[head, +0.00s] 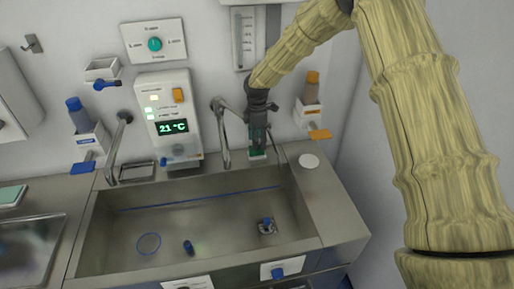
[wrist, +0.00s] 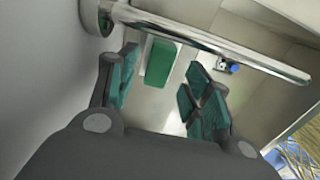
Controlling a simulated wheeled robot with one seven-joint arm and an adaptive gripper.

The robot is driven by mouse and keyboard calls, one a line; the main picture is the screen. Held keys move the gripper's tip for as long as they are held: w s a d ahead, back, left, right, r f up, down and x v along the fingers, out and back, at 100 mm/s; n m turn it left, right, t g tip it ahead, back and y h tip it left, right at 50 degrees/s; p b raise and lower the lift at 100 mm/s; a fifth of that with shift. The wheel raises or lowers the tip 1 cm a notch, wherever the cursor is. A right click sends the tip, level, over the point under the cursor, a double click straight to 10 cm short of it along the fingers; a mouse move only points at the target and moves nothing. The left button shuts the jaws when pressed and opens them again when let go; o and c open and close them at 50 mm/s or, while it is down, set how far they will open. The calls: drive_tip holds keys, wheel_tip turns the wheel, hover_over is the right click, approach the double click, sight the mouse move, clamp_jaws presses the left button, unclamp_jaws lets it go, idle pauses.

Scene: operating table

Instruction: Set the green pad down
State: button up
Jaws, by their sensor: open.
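The green pad (wrist: 161,62) lies on a pale, whitish surface beneath my gripper in the wrist view, ahead of and between the fingers. My gripper (wrist: 164,97) is open, with teal finger pads standing apart on either side and clear space between them. In the head view my gripper (head: 258,138) points down at the back rim of the sink, right of the curved tap. There the pad is largely hidden by the fingers; a small white edge (head: 257,156) shows below them.
A metal tap (head: 224,135) stands close left of my gripper; its spout crosses the wrist view (wrist: 205,38). The steel sink (head: 310,215) lies in front, holding a few small items. A white round disc (head: 309,161) is on the right counter. An orange-topped dispenser (head: 311,92) hangs nearby.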

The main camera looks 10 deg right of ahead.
wheel_tip(320, 180, up, 8)
drive_tip(key=b, duration=0.2)
drive_tip(key=shift+r+b, duration=0.15)
drive_tip(key=shift+b, duration=0.15)
